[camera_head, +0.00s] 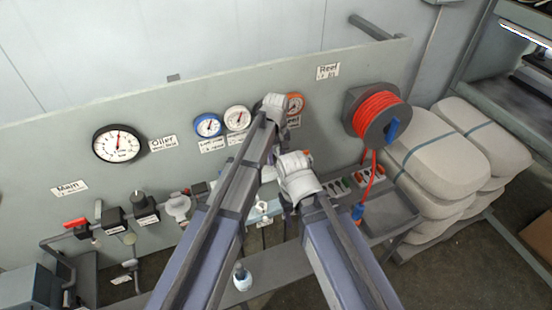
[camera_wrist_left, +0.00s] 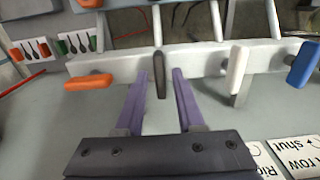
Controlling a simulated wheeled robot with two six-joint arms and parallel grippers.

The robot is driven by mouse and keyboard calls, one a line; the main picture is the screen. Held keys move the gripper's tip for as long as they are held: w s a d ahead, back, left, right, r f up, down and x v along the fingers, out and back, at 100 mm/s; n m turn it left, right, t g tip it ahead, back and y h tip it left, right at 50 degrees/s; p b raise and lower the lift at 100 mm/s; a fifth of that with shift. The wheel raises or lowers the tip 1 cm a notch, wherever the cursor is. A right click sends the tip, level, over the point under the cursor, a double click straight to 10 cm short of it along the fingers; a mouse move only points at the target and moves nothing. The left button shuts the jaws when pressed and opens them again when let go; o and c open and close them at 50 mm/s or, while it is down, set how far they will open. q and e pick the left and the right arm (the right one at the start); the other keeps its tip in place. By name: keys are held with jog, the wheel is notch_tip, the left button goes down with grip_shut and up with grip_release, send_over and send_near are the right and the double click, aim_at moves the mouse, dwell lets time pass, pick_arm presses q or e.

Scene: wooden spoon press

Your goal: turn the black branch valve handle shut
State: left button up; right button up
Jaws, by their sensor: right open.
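The black branch valve handle (camera_wrist_left: 160,74) shows in the left wrist view on a pale manifold bar. It stands upright in that picture, across the bar. My left gripper (camera_wrist_left: 158,92) is open, with one purple finger on each side of the handle. Gaps show on both sides, and I see no grip on it. In the head view, my left wrist (camera_head: 274,106) is up by the panel and its fingers are mostly hidden. My right wrist (camera_head: 298,180) is lower and nearer. Its gripper is largely hidden behind my arm. The black handle is not clear in the head view.
An orange handle (camera_wrist_left: 88,82) lies to the left along the bar. A white handle (camera_wrist_left: 236,70) and a blue handle (camera_wrist_left: 303,64) are to the right. A red hose reel (camera_head: 378,115), gauges (camera_head: 118,144) and a red main lever (camera_head: 75,222) line the panel. Stacked sacks (camera_head: 437,152) stand at right.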

pick_arm(q)
grip_shut()
dwell(0.5)
jog(key=m, duration=0.4)
jog(key=shift+m, duration=0.4)
jog(key=m, duration=0.4)
jog(key=shift+m, duration=0.3)
jog(key=m, duration=0.4)
jog(key=shift+s, duration=0.1)
jog(key=shift+m, duration=2.3)
